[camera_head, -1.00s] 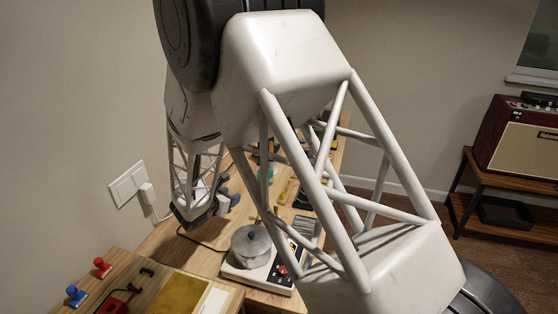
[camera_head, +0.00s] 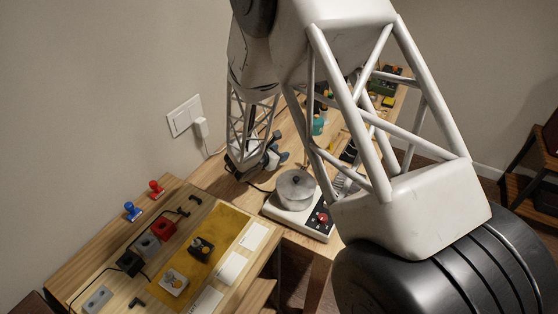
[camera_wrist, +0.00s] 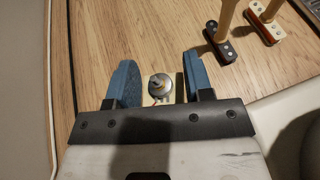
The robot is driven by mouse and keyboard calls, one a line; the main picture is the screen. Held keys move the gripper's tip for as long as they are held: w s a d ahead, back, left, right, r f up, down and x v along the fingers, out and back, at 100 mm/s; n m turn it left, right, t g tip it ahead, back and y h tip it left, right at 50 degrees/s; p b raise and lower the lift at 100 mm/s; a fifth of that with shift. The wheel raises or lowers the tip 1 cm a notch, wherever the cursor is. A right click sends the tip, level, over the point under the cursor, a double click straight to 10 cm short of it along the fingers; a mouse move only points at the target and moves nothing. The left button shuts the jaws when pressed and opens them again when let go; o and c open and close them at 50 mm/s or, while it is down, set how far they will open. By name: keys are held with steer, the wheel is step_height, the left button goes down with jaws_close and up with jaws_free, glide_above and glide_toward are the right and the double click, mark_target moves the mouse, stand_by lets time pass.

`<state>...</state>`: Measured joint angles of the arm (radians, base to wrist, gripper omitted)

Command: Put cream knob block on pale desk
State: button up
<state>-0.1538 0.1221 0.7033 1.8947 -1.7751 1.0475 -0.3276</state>
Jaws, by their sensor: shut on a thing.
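My gripper (camera_wrist: 163,90) has blue fingers and is shut on the cream knob block (camera_wrist: 147,100). A round grey metal knob stands up from the block, and little of its cream body shows. In the head view my gripper (camera_head: 270,152) is small and beyond the near desk, over the wooden bench (camera_head: 238,198); the block cannot be made out there. The pale wooden desk (camera_head: 65,277) is at the lower left. On its yellow mat (camera_head: 222,230) lie another cream block with a knob (camera_head: 174,283) and a dark block with a knob (camera_head: 201,248).
A white hotplate with a grey pot (camera_head: 296,188) stands just right of the gripper. Red (camera_head: 156,189) and blue (camera_head: 132,211) stamps, white cards (camera_head: 232,268) and cabled boxes (camera_head: 129,263) crowd the desk. A wall is at left.

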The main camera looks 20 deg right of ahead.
steer(key=shift+f, duration=1.85)
steer(key=o, duration=0.9)
steer(key=shift+f, duration=0.1)
steer(key=shift+v, duration=3.8)
